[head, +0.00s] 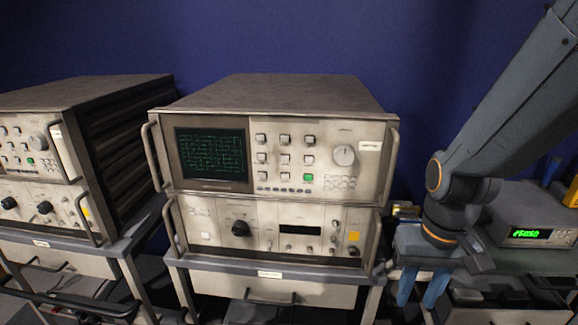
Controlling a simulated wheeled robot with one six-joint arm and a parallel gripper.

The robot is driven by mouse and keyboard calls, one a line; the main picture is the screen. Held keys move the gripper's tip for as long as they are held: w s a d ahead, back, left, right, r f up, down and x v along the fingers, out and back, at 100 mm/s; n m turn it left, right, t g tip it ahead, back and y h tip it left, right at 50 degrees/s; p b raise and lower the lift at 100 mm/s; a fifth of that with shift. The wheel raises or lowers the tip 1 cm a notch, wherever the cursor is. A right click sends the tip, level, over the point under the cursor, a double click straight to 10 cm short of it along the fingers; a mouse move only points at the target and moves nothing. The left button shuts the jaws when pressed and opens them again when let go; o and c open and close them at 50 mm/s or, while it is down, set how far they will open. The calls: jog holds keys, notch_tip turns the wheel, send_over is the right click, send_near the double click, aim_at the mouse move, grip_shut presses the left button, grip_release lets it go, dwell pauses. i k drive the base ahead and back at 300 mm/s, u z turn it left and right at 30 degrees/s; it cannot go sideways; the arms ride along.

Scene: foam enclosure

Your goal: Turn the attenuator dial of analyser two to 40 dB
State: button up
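An analyser (270,95) stands in the middle of the head view, with a lit green-trace screen (211,155), rows of square buttons and a large pale dial (344,155). Its lower unit carries a black knob (240,228) and several small knobs. A second analyser (70,95) is partly in view at the left, with a pale dial (38,142) and black knobs. The labels are too small to read, so I cannot tell which is analyser two or read a dial setting. My gripper (422,290) hangs fingers down right of the middle analyser, open and empty, apart from the dials.
The middle analyser rests on a cart (275,268) with a drawer and handle. A small instrument (535,228) with a green digital display stands on a bench at the right. Metal handles (390,165) stick out at the analyser's front edges. Space before the front panel looks clear.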

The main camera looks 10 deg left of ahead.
aim_at(240, 229)
jog(key=u, duration=0.8)
jog(key=k, duration=0.5)
jog(key=u, duration=0.4)
